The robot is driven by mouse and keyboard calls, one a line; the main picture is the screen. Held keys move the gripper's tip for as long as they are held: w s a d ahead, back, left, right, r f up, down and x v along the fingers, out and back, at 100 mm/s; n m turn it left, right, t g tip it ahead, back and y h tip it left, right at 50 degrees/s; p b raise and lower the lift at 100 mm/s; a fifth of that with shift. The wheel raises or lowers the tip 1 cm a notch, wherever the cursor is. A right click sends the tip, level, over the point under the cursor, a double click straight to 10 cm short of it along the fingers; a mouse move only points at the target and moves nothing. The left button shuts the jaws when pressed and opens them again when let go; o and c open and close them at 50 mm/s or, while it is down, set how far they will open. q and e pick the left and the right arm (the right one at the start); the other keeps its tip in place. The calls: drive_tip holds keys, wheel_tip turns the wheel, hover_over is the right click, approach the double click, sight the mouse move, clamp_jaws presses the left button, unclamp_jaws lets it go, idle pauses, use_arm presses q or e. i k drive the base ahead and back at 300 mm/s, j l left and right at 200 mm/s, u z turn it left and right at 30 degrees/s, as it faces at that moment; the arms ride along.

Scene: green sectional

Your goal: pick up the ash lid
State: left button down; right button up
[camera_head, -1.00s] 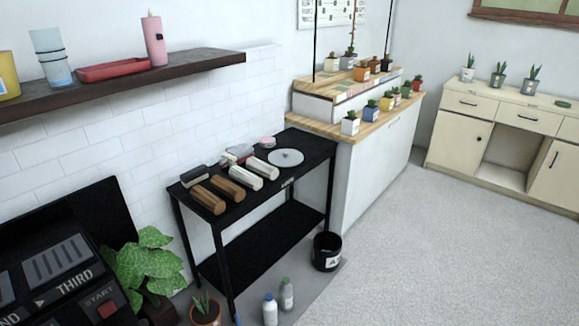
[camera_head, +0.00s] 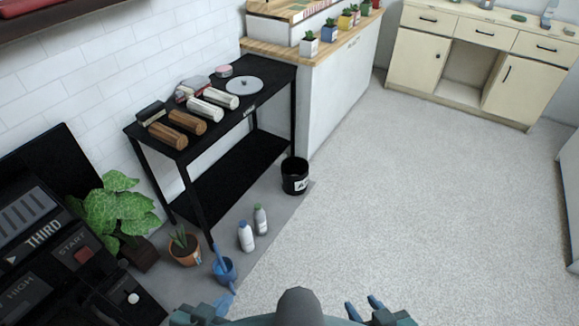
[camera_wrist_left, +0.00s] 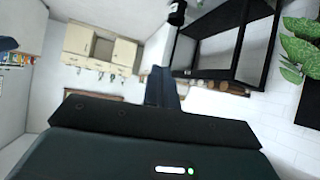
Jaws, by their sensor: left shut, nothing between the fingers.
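A round pale grey lid (camera_head: 244,85) with a small knob in the middle lies flat on top of the black metal table (camera_head: 272,76), near its far right end. It looks like the ash lid. My left gripper (camera_head: 225,301) is at the bottom of the head view, well apart from the lid. In the left wrist view its dark fingers (camera_wrist_left: 160,88) are together, with nothing between them. My right gripper (camera_head: 364,306) is at the bottom edge, mostly cut off, also far from the lid. A black bucket (camera_head: 295,178) with a white label stands on the floor by the table.
Brown and white logs (camera_head: 187,122) lie beside the lid. Two bottles (camera_head: 246,237), a potted plant (camera_head: 185,250) and a blue pot (camera_head: 224,270) stand on the grey mat before the table. A white counter (camera_head: 335,95) adjoins the table. The carpet (camera_head: 420,200) at right is clear.

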sight(241, 86)
drive_tip(key=i+l, duration=0.25)
drive_tip(key=i, duration=0.3)
drive_tip(key=i+l+u, duration=0.15)
drive_tip(key=i, duration=0.4)
drive_tip(key=i+l, duration=0.35)
drive_tip(key=i, duration=0.15)
drive_tip(key=i+l+u, duration=0.15)
drive_tip(key=i+l, duration=0.15)
drive_tip(key=i, duration=0.25)
drive_tip(key=i+l, duration=0.35)
drive_tip(key=i, duration=0.15)
